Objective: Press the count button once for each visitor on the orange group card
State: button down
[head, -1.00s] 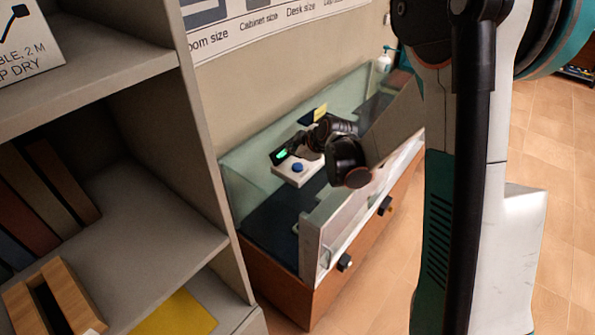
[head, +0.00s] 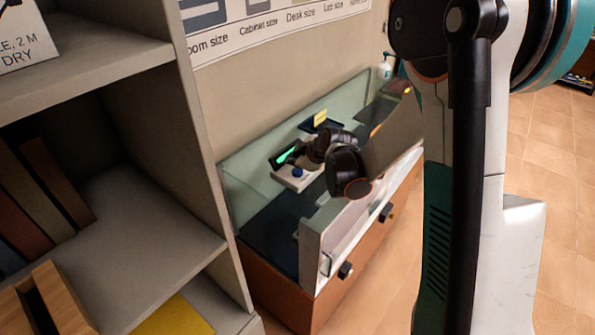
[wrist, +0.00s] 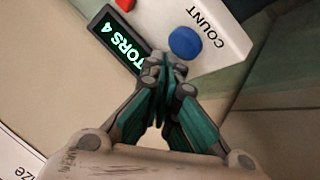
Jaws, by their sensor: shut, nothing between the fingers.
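The white counter box (wrist: 226,37) carries a round blue button (wrist: 185,42) beside the printed word COUNT. Its dark display (wrist: 120,40) shows green text, of which "TORS 4" is readable in the wrist view. The blue button (head: 298,172) also shows in the head view, on the box inside the glass-sided case. My gripper (wrist: 164,68) is shut and empty. Its fingertips appear just beside the button and the display's end; I cannot tell how far above the box they are. I cannot make out an orange group card in either view.
The glass-sided case (head: 312,250) has a raised pale edge at the front. A yellow card (head: 321,117) stands on a dark holder behind the counter. A red part (wrist: 126,4) shows at the wrist view's top edge. A grey shelf unit (head: 150,240) fills the left.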

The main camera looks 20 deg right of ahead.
aim_at(295, 172)
jog(key=shift+f, duration=0.15)
dwell(0.6)
jog(key=shift+f+b, duration=0.3)
jog(key=shift+b, duration=0.3)
jog(key=shift+f+b, duration=0.4)
jog(key=shift+b, duration=0.05)
dwell(0.4)
jog(key=shift+r, duration=0.15)
dwell(0.3)
jog(key=shift+r+p, duration=0.5)
jog(key=shift+r, duration=0.25)
jog(key=shift+r+p, duration=1.5)
jog(key=shift+r, duration=1.05)
jog(key=shift+f, duration=0.1)
